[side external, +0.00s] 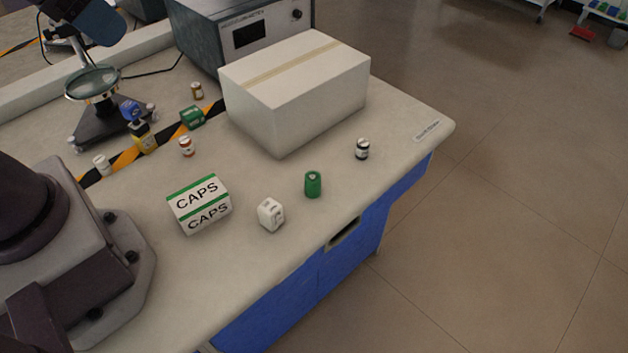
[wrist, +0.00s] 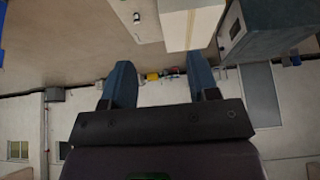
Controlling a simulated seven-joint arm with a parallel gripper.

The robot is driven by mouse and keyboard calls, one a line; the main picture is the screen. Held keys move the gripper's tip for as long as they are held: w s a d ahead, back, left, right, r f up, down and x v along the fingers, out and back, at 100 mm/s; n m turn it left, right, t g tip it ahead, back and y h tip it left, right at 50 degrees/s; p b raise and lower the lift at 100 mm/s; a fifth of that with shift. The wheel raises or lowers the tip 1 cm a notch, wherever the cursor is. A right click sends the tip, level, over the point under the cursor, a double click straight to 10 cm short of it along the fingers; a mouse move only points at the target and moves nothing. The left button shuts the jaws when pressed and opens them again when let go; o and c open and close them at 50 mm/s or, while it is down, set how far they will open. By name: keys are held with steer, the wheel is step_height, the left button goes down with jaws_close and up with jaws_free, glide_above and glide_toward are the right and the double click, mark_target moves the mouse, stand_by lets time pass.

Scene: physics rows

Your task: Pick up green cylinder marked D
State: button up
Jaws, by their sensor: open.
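A green cylinder (side external: 313,185) stands upright near the front edge of the bench in the side view. A pale mark shows at its top, too small to read. My gripper (wrist: 159,64) shows in the wrist view with its two blue-grey fingers wide apart and nothing between them. It is open and away from the bench objects, facing across the room. I cannot make out the green cylinder in the wrist view, and the gripper's fingers are not seen in the side view.
A white block (side external: 271,214) and a CAPS box (side external: 200,204) stand left of the cylinder. A dark jar (side external: 362,149) is to its right. A large carton (side external: 294,90) stands behind. Small bottles, a green box (side external: 192,117) and a lens stand (side external: 93,85) are farther left.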

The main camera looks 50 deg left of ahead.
steer(key=shift+o, duration=0.6)
